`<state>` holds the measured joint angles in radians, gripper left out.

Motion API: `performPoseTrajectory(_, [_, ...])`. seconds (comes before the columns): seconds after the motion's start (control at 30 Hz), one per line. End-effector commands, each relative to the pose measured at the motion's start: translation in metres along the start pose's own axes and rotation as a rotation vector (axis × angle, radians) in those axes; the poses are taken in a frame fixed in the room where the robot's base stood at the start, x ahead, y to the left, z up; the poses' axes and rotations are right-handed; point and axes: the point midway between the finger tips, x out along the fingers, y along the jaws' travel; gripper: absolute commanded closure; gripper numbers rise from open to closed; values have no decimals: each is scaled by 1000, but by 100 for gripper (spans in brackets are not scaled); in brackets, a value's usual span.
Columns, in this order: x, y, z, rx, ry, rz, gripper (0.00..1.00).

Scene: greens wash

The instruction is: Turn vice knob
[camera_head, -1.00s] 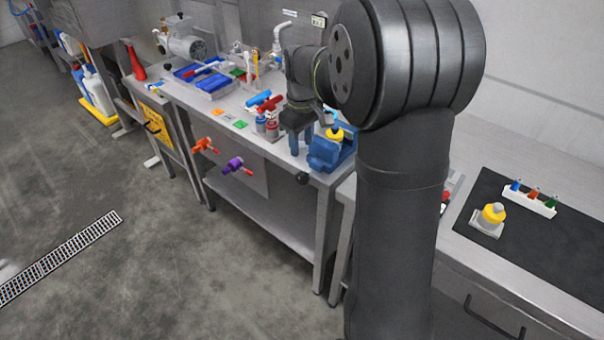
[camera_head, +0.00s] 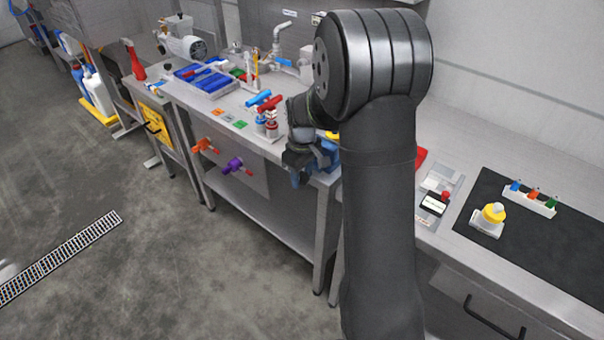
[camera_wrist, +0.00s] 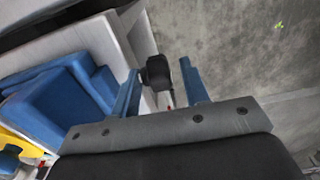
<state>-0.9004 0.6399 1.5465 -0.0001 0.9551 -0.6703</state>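The blue vice (camera_head: 330,158) sits at the right front corner of the steel table, mostly hidden behind my arm in the head view. Its blue body (camera_wrist: 60,97) fills the left of the wrist view. The black vice knob (camera_wrist: 157,73) juts out past the table edge. My gripper (camera_wrist: 158,92) is open, with one blue finger on each side of the knob in the wrist view. I cannot tell whether either finger touches it. In the head view my gripper (camera_head: 302,178) is at the vice's front, and the knob is hidden there.
Red and blue valve handles (camera_head: 268,104) stand on the table left of my gripper. Orange (camera_head: 205,146) and purple (camera_head: 236,165) valves stick out from the table's front. A yellow-topped item (camera_head: 491,214) stands on the dark mat at right.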

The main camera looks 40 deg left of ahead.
Motion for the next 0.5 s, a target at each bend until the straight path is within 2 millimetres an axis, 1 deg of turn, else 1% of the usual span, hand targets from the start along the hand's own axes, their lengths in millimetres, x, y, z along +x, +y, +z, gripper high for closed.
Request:
performPoseTrajectory(0.03, [0, 0, 0, 0, 0, 0, 68])
performPoseTrajectory(0.2, [0, 0, 0, 0, 0, 0, 100])
performPoseTrajectory(0.5, [0, 0, 1, 2, 27, -1, 100])
